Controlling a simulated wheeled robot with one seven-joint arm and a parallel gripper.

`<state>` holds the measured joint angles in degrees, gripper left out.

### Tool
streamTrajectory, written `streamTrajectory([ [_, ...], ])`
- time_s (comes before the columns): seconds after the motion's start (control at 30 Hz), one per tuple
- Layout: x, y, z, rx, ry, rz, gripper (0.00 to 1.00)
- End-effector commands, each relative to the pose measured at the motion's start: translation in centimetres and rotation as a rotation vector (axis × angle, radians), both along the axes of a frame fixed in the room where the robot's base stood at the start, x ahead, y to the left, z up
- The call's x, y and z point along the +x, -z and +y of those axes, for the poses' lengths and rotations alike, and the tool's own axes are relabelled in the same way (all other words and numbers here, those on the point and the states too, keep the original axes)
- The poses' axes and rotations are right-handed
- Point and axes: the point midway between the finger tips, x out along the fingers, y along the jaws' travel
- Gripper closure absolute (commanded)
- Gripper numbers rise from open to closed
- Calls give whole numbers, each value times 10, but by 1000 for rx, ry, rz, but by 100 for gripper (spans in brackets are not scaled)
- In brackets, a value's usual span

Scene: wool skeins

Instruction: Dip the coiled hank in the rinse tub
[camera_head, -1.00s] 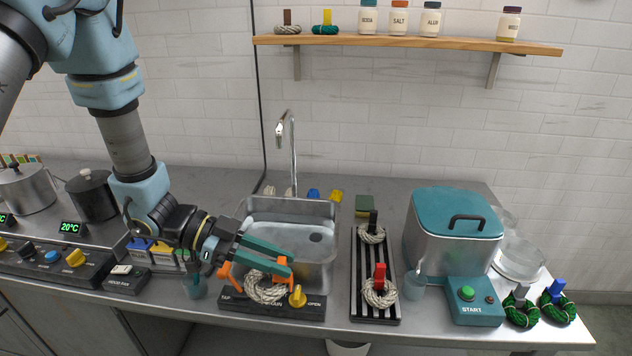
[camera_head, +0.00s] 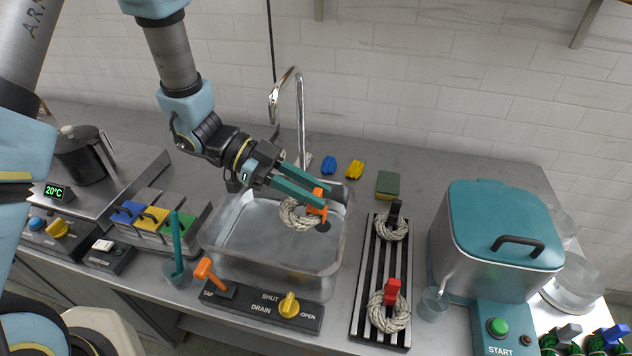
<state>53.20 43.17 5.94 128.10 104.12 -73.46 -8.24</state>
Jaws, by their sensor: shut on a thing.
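My gripper (camera_head: 322,198) is shut on the orange tag (camera_head: 318,201) of a coiled cream hank (camera_head: 295,215). The hank hangs below the fingers over the back right part of the rinse tub (camera_head: 212,243), a steel basin. I cannot tell whether it is above the tub's floor or touching anything inside. The dark drain (camera_head: 323,227) shows just beside the hank. Whether there is water in the tub is unclear.
A tap (camera_head: 300,110) rises behind the tub. In front are an orange tap lever (camera_head: 207,270) and a yellow drain knob (camera_head: 289,305). A striped rack (camera_head: 364,300) with two cream hanks and a teal-lidded pot (camera_head: 505,225) stand to the right.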

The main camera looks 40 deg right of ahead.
Motion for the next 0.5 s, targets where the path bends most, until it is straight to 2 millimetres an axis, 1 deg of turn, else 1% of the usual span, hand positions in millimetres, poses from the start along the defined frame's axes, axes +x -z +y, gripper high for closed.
streamTrajectory([
  [0.27, 0, 21, 0, 1, 1, 1, 100],
  [0.5, 0, 46, 0, 0, 0, 0, 100],
])
